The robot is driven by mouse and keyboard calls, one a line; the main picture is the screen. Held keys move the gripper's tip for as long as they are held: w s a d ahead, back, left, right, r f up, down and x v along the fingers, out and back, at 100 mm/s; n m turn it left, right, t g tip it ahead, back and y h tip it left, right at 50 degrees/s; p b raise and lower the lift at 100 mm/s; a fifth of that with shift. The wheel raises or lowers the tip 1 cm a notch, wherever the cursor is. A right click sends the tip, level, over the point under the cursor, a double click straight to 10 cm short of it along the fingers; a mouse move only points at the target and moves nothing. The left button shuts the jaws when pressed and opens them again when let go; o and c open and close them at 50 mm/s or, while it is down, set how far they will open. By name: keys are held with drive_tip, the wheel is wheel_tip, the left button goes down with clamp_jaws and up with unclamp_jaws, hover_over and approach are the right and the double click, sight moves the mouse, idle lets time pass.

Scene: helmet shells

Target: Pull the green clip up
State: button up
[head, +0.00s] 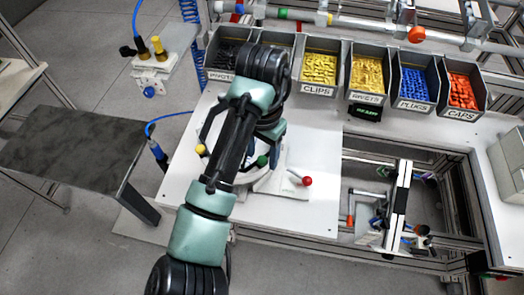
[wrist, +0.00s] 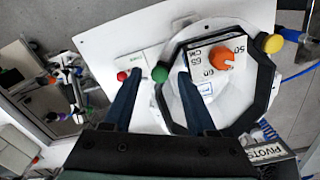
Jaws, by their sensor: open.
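The green clip (wrist: 160,74) shows as a round green knob at the left edge of a dark octagonal frame on a white helmet shell (wrist: 180,118). In the head view the green clip (head: 262,160) is partly hidden by my arm. My gripper (wrist: 159,77) is open, with its two dark blue fingers spread. In the wrist view the green knob appears between the fingertips, one on each side; I cannot tell how far beyond them it is. No contact is visible.
A yellow knob (wrist: 273,43), an orange knob (wrist: 221,58) and a red knob (wrist: 122,76) are near the green one. The white table (head: 320,215) has bare room at its right. Labelled bins, including clips (head: 319,69) and caps (head: 463,91), line its back.

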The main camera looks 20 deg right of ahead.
clamp_jaws()
idle(1.4)
